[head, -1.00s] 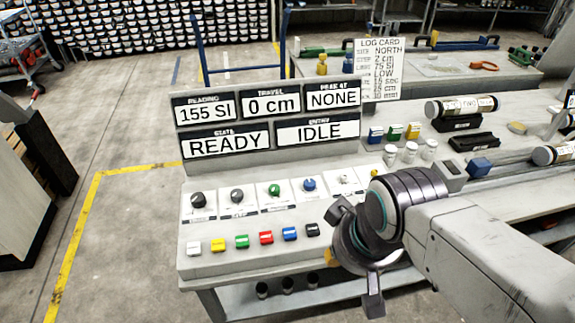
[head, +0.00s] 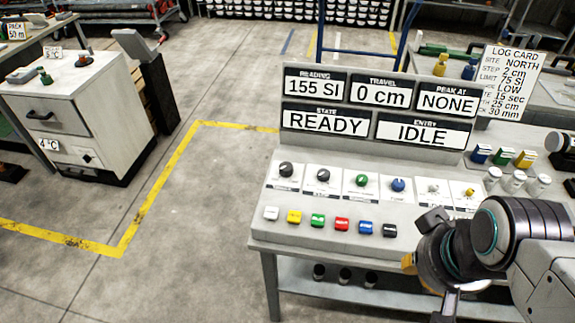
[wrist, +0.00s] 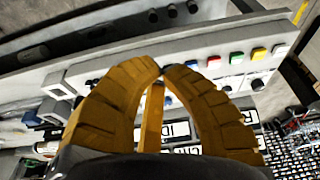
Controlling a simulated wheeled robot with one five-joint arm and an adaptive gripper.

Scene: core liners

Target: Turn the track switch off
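The control console (head: 262,228) stands at the right of centre in the head view. Its panel has two black knobs, a green knob (head: 361,180), a blue knob (head: 398,185) and two small switches, one silver (head: 433,188) and one yellow (head: 469,192). The labels are too small to read, so I cannot tell which is the track switch. My gripper (head: 410,264) is near the console's front right corner, with its wrist covering part of the panel. In the wrist view its yellow fingers (wrist: 162,69) meet at the tips, empty, over the console; they hide the small switches.
A row of coloured buttons, including a red button (head: 341,224), runs along the console's front. The displays read 155 SI, 0 cm, NONE, READY and IDLE. A log card (head: 513,85) stands behind. A grey cabinet (head: 85,115) is at left, with open floor between.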

